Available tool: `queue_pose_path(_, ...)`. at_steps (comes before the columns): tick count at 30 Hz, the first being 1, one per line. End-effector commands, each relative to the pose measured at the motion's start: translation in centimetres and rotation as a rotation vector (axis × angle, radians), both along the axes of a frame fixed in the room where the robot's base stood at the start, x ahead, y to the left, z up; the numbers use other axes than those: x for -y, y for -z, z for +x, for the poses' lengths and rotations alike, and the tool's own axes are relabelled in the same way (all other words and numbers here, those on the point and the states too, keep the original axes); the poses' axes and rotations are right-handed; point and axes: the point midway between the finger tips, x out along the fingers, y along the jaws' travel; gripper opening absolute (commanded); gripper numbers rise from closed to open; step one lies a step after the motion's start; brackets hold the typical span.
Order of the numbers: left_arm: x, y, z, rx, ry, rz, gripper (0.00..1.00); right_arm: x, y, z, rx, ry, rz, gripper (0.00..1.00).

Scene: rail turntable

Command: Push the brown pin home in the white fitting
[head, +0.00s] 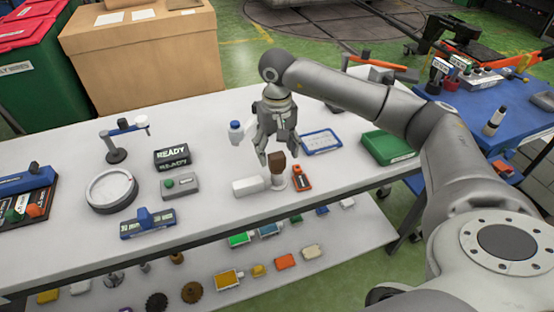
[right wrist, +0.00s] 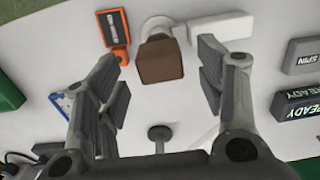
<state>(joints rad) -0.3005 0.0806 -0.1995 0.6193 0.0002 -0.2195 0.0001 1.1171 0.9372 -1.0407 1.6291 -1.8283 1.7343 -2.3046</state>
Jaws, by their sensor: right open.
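The brown pin (head: 277,161) stands upright in the white fitting (head: 279,184), with its brown block-shaped head above the fitting's top. In the right wrist view the brown pin (right wrist: 161,65) hides most of the white fitting (right wrist: 157,24); how deep the pin sits cannot be told. My right gripper (head: 279,152) points down just above the pin. Its fingers are open, one on each side of the brown head, with gaps showing in the right wrist view (right wrist: 163,62). My left gripper is not in view.
A white block (head: 249,186) adjoins the fitting's left side. An orange device (head: 302,178) stands close on the right. A white bottle with a blue cap (head: 236,132) and a blue-framed tray (head: 321,141) are behind. A green box (head: 388,147) is farther right.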

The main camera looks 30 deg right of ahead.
Motion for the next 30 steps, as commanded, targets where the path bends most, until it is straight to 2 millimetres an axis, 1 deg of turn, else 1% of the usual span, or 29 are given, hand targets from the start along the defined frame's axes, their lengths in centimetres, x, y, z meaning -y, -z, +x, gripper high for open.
queue_pose_path(1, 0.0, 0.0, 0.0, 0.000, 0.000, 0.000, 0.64, 0.0, -1.3, 0.1, 0.005, 0.000, 0.000, 0.64)
queue_pose_path(6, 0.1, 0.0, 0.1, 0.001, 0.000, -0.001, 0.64, 0.0, -4.7, 0.1, 0.004, 0.001, 0.000, 0.64)
queue_pose_path(9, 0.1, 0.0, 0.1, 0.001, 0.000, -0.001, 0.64, 0.0, -6.1, 0.1, 0.003, 0.001, 0.000, 0.64)
queue_pose_path(12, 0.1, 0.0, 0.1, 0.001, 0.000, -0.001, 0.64, 0.0, -7.0, 0.0, 0.001, 0.001, 0.000, 0.64)
queue_pose_path(16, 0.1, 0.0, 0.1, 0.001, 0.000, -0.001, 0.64, 0.0, -7.4, 0.0, -0.001, 0.000, 0.000, 0.64)
queue_pose_path(30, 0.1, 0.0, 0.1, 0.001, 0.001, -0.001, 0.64, 0.0, -7.4, 0.0, -0.001, 0.000, -0.001, 0.64)
